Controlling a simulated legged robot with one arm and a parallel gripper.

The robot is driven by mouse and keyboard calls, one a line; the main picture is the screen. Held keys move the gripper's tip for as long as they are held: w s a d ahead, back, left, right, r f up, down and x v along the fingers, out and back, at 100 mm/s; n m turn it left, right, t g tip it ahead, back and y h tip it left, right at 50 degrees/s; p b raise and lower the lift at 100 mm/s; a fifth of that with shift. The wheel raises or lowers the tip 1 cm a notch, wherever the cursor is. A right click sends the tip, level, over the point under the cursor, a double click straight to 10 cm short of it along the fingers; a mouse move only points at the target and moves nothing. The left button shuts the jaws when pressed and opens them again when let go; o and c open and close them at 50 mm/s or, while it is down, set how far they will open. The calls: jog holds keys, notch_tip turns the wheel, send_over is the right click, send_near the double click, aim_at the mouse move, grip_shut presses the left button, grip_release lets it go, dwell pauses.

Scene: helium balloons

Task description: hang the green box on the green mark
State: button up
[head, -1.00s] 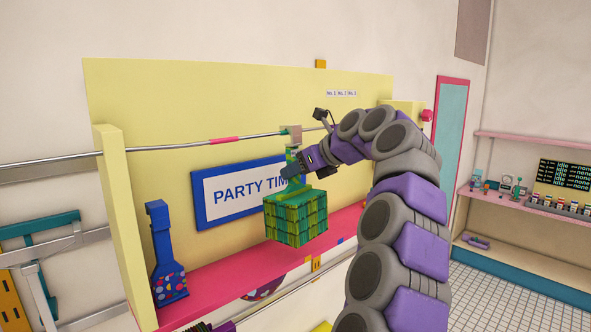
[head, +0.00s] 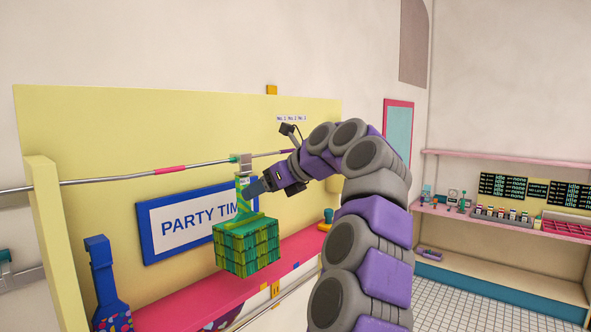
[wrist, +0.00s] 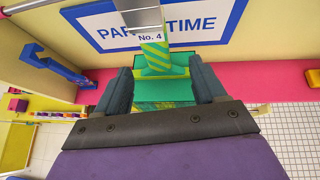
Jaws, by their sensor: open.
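The green box (head: 247,248), with a yellow-striped pattern, hangs below the metal rail (head: 110,179) in the head view. Its green and yellow neck (head: 242,190) runs up to a grey hook piece (head: 241,161) at the rail. My gripper (head: 258,188) is just right of the neck, fingers pointing at it. In the wrist view my gripper (wrist: 162,88) is open, one finger on each side of the green, with the striped neck (wrist: 154,52) and its "No. 4" label ahead.
The rail carries a red mark (head: 170,169) to the left and a purple mark (head: 287,151) to the right. A blue bottle-shaped thing (head: 103,280) stands on the pink shelf (head: 170,308). The "PARTY TIME" sign (head: 180,225) is behind the box.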

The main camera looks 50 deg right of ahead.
jog(key=v, duration=1.2)
jog(key=shift+d+p, duration=0.25)
jog(key=shift+p, duration=0.05)
dwell(0.3)
